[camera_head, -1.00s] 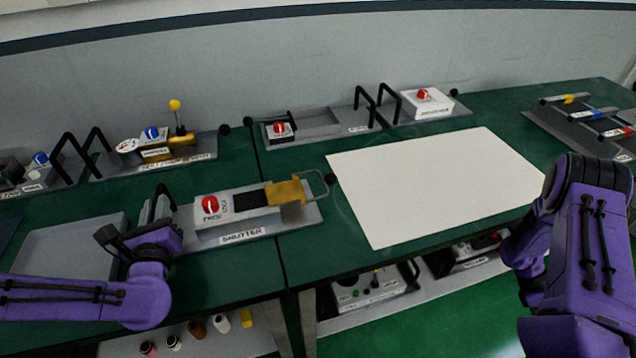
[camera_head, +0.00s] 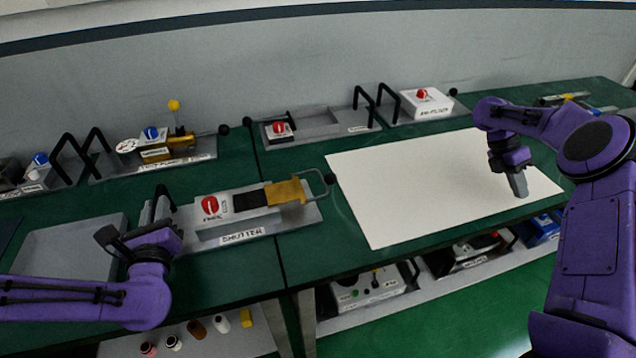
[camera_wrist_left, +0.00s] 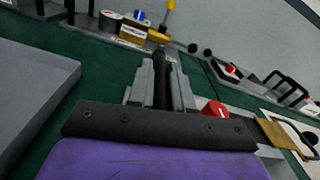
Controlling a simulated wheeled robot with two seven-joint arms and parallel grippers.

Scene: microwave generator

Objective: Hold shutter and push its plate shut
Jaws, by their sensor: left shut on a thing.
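The shutter (camera_head: 238,228) is a grey module on the green table, left of the white sheet. It has a red round knob (camera_head: 210,205), a black strip (camera_head: 250,198) and a yellow plate (camera_head: 285,192) at its right end, beside a wire loop handle. My left gripper (camera_head: 160,215) is at the shutter's left end, shut on its black handle. In the left wrist view the black handle (camera_wrist_left: 163,85) stands between the grey fingers. My right gripper (camera_head: 519,184) hangs over the right part of the white sheet, pointing down; its finger gap cannot be made out.
The white sheet (camera_head: 420,200) lies flat and bare right of the shutter. Modules with black handles stand along the back, one with a yellow-topped lever (camera_head: 175,105). A grey tray (camera_head: 65,250) lies at the left. More modules sit on a lower shelf.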

